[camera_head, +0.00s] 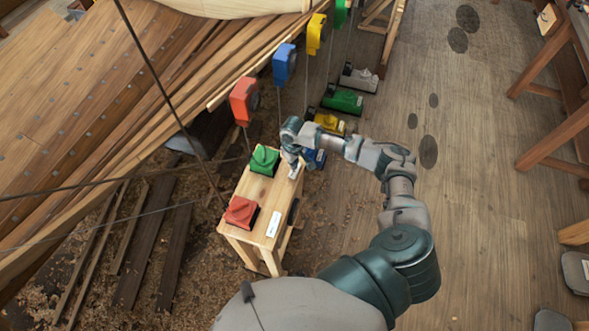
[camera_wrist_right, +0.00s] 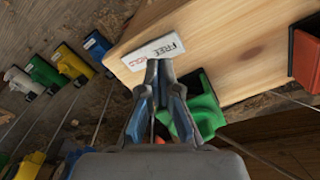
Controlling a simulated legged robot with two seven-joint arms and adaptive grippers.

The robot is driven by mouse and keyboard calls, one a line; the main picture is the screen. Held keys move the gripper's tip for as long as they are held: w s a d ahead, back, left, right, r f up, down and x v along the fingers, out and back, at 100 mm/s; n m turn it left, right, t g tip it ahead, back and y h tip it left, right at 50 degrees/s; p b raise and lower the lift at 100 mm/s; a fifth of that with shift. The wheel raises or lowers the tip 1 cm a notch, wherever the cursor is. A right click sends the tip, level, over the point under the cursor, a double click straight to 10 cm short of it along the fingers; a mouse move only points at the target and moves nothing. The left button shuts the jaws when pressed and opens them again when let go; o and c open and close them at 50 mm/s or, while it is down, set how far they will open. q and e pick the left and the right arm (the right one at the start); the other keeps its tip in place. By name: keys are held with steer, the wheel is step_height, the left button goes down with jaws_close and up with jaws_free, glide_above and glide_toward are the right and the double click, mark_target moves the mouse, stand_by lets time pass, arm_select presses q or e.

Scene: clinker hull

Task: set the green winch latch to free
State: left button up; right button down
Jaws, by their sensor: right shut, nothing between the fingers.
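A green block-shaped part (camera_head: 265,160), which looks like the green latch, sits on top of a small wooden stand (camera_head: 256,190). It also shows in the right wrist view (camera_wrist_right: 207,112), partly hidden behind my fingers. My right gripper (camera_head: 294,168) is at the stand's right edge, beside the green part. In the wrist view my right gripper (camera_wrist_right: 166,76) is shut and empty, its tips over the label's edge. I cannot tell the latch's setting. My left gripper is out of view.
A red part (camera_head: 241,211) and another white label (camera_head: 273,224) are on the stand's near end. Green (camera_head: 343,102) and yellow (camera_head: 329,123) winches stand on the floor beyond. Coloured blocks, one red (camera_head: 244,101), hang above with ropes. Open floor lies right.

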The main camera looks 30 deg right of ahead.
mark_target(294, 173)
steer(key=shift+d, duration=0.1)
stand_by(0.6)
steer(key=shift+f+b, duration=0.7)
steer(key=shift+f, duration=1.45)
stand_by(0.7)
steer(key=shift+s, duration=0.1)
step_height(294, 173, up, 2)
steer(key=p, duration=0.3)
steer(key=shift+r, duration=0.15)
step_height(294, 173, up, 5)
steer(key=p, duration=0.5)
